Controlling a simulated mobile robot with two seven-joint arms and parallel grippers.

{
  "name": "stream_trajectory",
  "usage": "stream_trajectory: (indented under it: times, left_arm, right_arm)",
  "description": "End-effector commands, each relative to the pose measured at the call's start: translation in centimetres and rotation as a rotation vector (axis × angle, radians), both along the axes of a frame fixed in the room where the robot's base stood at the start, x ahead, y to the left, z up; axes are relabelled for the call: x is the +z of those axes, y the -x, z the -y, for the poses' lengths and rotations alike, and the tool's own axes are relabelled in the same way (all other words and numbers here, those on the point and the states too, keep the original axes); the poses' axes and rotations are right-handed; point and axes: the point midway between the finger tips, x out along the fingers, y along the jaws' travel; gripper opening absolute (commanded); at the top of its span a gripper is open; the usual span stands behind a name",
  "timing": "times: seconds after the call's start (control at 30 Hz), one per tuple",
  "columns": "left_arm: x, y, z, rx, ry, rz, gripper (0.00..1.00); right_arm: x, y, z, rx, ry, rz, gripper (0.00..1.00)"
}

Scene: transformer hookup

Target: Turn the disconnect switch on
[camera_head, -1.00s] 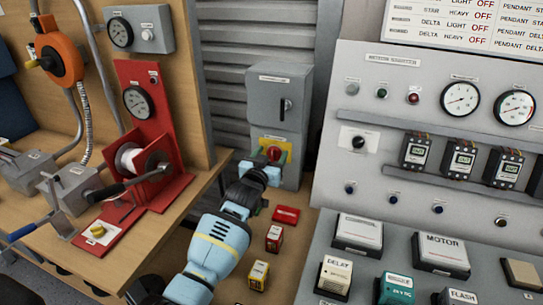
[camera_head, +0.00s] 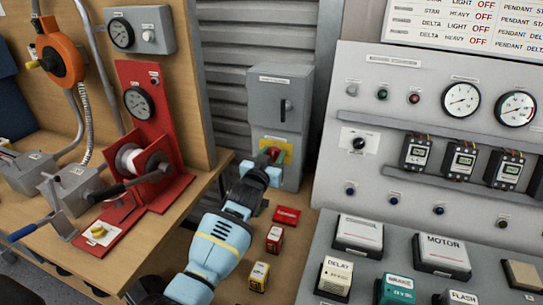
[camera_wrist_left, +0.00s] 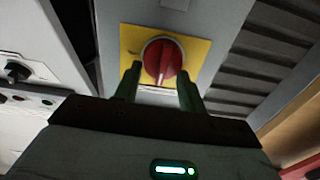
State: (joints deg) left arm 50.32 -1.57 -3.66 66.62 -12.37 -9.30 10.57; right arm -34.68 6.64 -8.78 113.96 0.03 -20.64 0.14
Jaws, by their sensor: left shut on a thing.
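The disconnect switch is a grey upright box (camera_head: 281,115) with a black handle slot on its upper front. Low on its front is a yellow plate (camera_wrist_left: 128,42) with a round red rotary knob (camera_wrist_left: 162,58). In the head view the red knob (camera_head: 275,153) shows just past my left gripper (camera_head: 268,161), which partly hides it. In the left wrist view the two dark green fingers of my left gripper (camera_wrist_left: 159,80) stand on either side of the knob, closed on it. The knob's ridge stands nearly upright in that view. My right gripper is not in view.
A red stand with a gauge and winch (camera_head: 140,115) is left of my arm. A grey console with meters and contactors (camera_head: 425,140) stands to the right. Small red and yellow boxes (camera_head: 274,239) lie on the bench beside my forearm.

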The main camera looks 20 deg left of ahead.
Motion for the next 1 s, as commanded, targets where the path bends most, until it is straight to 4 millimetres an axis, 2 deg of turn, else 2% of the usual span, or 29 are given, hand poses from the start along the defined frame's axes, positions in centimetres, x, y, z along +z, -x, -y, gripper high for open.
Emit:
stream_trajectory:
  times: [0.27,1.0]
  left_arm:
    - [-0.1,0.0,0.3,-0.001,-0.171,0.006,0.18]
    - [-0.7,0.0,1.1,-0.001,-0.870,0.028,0.18]
  right_arm:
    - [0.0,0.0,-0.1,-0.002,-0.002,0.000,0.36]
    - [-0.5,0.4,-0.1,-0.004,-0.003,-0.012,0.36]
